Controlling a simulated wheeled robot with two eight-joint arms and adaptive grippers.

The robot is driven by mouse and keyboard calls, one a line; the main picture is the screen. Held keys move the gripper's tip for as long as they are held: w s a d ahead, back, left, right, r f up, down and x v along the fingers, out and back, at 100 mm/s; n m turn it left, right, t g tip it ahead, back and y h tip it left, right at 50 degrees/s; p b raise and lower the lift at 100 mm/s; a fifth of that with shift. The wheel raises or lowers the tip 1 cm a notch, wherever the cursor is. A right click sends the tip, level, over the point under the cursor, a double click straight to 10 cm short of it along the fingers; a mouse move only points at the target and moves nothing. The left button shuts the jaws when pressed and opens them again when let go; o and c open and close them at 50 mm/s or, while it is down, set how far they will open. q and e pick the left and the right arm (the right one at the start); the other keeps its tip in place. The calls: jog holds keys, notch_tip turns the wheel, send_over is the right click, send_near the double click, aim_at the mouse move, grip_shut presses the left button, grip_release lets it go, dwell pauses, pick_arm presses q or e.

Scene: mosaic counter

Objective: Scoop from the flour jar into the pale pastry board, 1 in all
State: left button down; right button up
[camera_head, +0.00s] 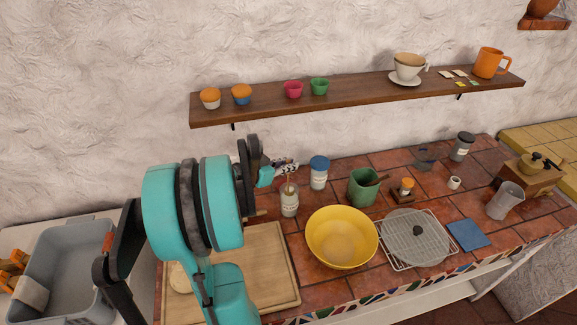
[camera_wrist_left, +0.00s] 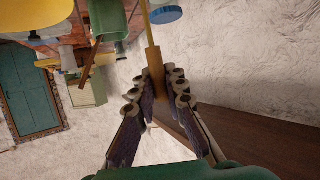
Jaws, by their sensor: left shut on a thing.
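My left gripper (camera_head: 285,168) is above an open glass jar (camera_head: 289,204) with a pale label, whose text is too small to read; it looks like the flour jar. In the left wrist view the gripper (camera_wrist_left: 158,88) is shut on a thin wooden handle (camera_wrist_left: 153,55). The handle also shows in the head view (camera_head: 289,184), reaching down to the jar's mouth; its lower end is hidden. The pale pastry board (camera_head: 262,262) lies left of the yellow bowl, partly covered by my left arm. My right gripper is not in view.
A blue-lidded jar (camera_head: 319,174) stands right behind the open jar. A yellow bowl (camera_head: 342,238), green pot (camera_head: 363,188) and wire rack (camera_head: 391,260) are to the right. A wall shelf (camera_head: 350,94) with cups hangs above. A grey basin (camera_head: 62,275) is at left.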

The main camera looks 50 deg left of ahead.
pick_arm(q)
jog(key=shift+r+p, duration=1.95)
jog(key=shift+r, duration=0.85)
jog(key=shift+f, duration=0.1)
